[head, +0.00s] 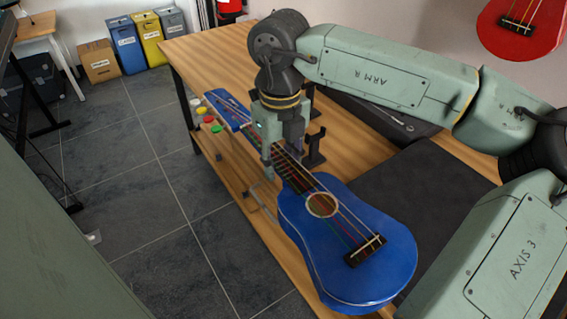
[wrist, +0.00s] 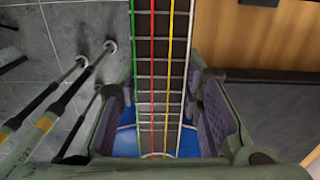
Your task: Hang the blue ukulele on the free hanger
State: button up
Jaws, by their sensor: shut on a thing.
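The blue ukulele (head: 347,222) is in my gripper (head: 283,165), which is shut on its neck. In the head view its body points to the lower right and its headstock (head: 228,108) to the upper left. It appears held above the front edge of the wooden bench. In the wrist view the dark fretted neck (wrist: 160,70), with coloured strings, runs between the two finger pads, and a bit of blue body shows below. The free hanger cannot be made out for certain in either view.
A red ukulele (head: 522,22) hangs on the wall at the upper right. The wooden bench (head: 205,62) carries a dark mat (head: 400,205), a black case (head: 375,115) and a black stand (head: 315,150). Bins (head: 126,45) stand at the back left.

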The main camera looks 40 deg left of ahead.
aim_at(278, 161)
jog(key=shift+s+a+r, duration=0.1)
jog(key=shift+s+r, duration=0.2)
notch_tip(278, 161, up, 10)
jog(key=p, duration=0.5)
jog(key=shift+f+p, duration=0.15)
jog(key=shift+p, duration=0.15)
jog(key=shift+f, duration=0.2)
